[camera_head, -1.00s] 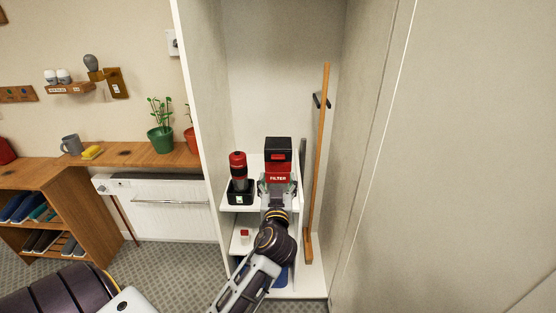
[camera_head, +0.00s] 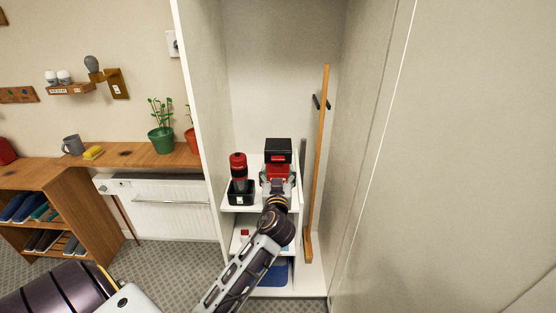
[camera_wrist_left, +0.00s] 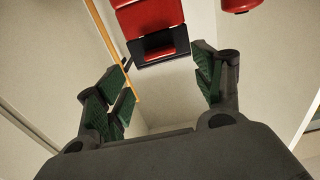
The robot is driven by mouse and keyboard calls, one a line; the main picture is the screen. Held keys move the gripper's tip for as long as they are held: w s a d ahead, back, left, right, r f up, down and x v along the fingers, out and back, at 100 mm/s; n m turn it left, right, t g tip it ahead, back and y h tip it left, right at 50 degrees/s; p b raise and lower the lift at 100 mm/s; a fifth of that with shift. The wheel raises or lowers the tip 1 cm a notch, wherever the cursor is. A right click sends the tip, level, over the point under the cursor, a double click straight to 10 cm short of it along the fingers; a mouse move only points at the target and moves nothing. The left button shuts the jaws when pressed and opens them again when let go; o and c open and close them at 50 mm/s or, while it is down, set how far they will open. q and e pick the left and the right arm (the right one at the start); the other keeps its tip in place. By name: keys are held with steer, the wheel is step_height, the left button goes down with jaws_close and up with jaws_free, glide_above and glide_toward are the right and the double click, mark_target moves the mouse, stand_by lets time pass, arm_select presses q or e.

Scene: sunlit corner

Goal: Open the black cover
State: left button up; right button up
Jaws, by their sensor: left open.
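The black cover (camera_head: 278,145) tops a red box (camera_head: 277,172) on the upper shelf of the white cabinet. In the left wrist view, the red box (camera_wrist_left: 150,17) is at the top, with black parts (camera_wrist_left: 137,53) around a red piece below it. How far the cover is open is unclear. My left gripper (camera_head: 278,184) is in front of the box and hides its lower front. In the wrist view its green-padded fingers (camera_wrist_left: 163,88) are wide apart, with nothing gripped between them. My right gripper is out of view.
A wooden-handled broom (camera_head: 318,155) leans at the right. Cabinet walls bound both sides. A lower shelf holds a small red-and-white item (camera_head: 245,234).

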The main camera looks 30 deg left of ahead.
mark_target(278, 160)
arm_select(q)
steer(key=p+x, duration=0.1)
steer(key=x, duration=0.4)
steer(key=shift+w+a+r, duration=0.1)
steer(key=shift+w+a, duration=0.05)
steer(key=shift+w, duration=0.05)
steer(key=shift+p+x, duration=0.45)
steer(key=shift+x, duration=0.9)
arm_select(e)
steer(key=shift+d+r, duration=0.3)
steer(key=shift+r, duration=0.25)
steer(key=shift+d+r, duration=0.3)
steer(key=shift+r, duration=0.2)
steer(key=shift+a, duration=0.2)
arm_select(q)
steer(key=c, duration=1.4)
steer(key=shift+c, duration=0.3)
